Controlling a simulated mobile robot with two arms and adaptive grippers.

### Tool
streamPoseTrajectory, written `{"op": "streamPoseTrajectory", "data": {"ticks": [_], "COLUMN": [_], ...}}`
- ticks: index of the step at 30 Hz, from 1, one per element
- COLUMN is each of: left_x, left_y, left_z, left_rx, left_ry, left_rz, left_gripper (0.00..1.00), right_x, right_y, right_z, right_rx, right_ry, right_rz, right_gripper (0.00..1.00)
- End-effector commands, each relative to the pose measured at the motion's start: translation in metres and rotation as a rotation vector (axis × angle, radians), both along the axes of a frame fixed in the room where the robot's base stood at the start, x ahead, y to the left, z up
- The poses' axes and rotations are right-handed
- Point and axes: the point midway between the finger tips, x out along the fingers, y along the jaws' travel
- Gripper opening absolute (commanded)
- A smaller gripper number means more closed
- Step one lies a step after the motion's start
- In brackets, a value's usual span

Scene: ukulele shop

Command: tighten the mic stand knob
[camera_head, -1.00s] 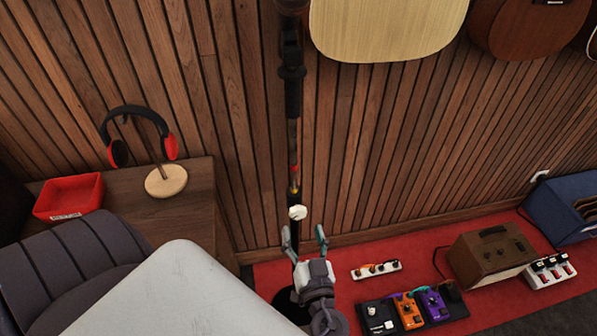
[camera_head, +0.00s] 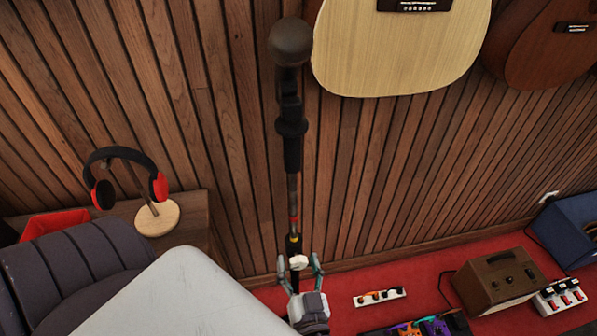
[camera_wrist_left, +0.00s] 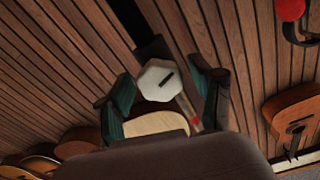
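The black mic stand (camera_head: 292,150) stands upright in front of the slatted wall, with a dark round microphone (camera_head: 290,42) at its top. Its pale knob (camera_head: 298,262) is low on the pole in the head view. In the left wrist view the knob (camera_wrist_left: 158,80) is a white faceted piece with a dark slot. My left gripper (camera_head: 299,265) is open, with one finger on each side of the knob. In the left wrist view its teal-padded fingers (camera_wrist_left: 163,92) are apart, with a gap beside the knob; firm contact cannot be told. My right gripper is not in view.
A wooden side table (camera_head: 197,212) with headphones on a stand (camera_head: 157,218) and a red tray (camera_head: 52,224) is at left, behind a dark chair (camera_head: 85,262). Guitars (camera_head: 385,45) hang at upper right. A brown amplifier (camera_head: 497,280) and pedals (camera_head: 425,327) sit on the red carpet.

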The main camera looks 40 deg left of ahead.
Motion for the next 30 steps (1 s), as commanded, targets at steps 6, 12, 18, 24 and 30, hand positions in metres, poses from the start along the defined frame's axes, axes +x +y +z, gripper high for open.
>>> {"op": "streamPoseTrajectory", "data": {"ticks": [6, 12, 18, 24, 30], "left_x": [0.0001, 0.0002, 0.0003, 0.0002, 0.0004], "left_y": [0.0002, 0.0003, 0.0003, 0.0002, 0.0002], "left_z": [0.0000, -0.0002, -0.0010, 0.0003, 0.0006], "left_rx": [0.000, 0.006, 0.122, 0.271, 0.323], "left_ry": [0.000, 0.007, 0.142, 0.318, 0.379], "left_rz": [0.000, 0.001, 0.001, 0.000, 0.000], "left_gripper": [0.25, 0.08, 0.08, 0.08, 0.08], "right_x": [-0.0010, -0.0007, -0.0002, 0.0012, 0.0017], "right_y": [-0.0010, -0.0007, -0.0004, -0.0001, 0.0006], "right_z": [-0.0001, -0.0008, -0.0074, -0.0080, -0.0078], "right_rx": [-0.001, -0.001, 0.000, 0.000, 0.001], "right_ry": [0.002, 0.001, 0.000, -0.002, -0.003], "right_rz": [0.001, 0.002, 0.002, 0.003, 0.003], "right_gripper": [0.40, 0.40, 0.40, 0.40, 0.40]}}
